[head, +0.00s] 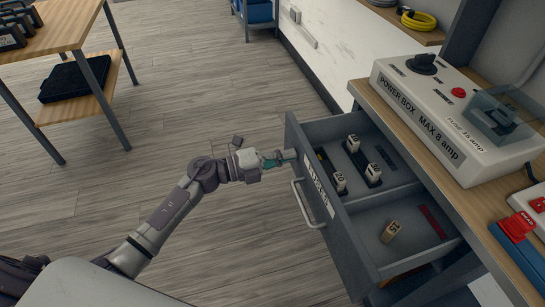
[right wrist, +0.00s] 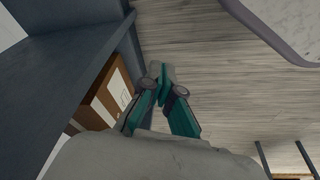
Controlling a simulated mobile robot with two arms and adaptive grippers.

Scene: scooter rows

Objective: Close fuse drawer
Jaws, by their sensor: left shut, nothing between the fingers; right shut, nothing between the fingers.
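The fuse drawer (head: 290,128) is grey and pulled out from under the wooden bench top in the head view. Its front carries a label (head: 319,185) and a pale bar handle (head: 303,203). Upright fuses (head: 353,144) stand in its far compartment, and a tan fuse (head: 391,231) lies tilted in the near one. My left gripper (head: 288,155) is shut and empty at the drawer's front panel, near its far end; I cannot tell whether it touches. My right gripper (right wrist: 160,78) shows shut and empty in the right wrist view, above the floor beside dark grey furniture.
A power box (head: 455,115) stands on the bench top above the drawer, with a red-and-blue device (head: 519,227) nearer. A wooden shelf table (head: 60,30) stands far left. The floor left of the drawer is clear. A brown-and-white box (right wrist: 102,100) shows in the right wrist view.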

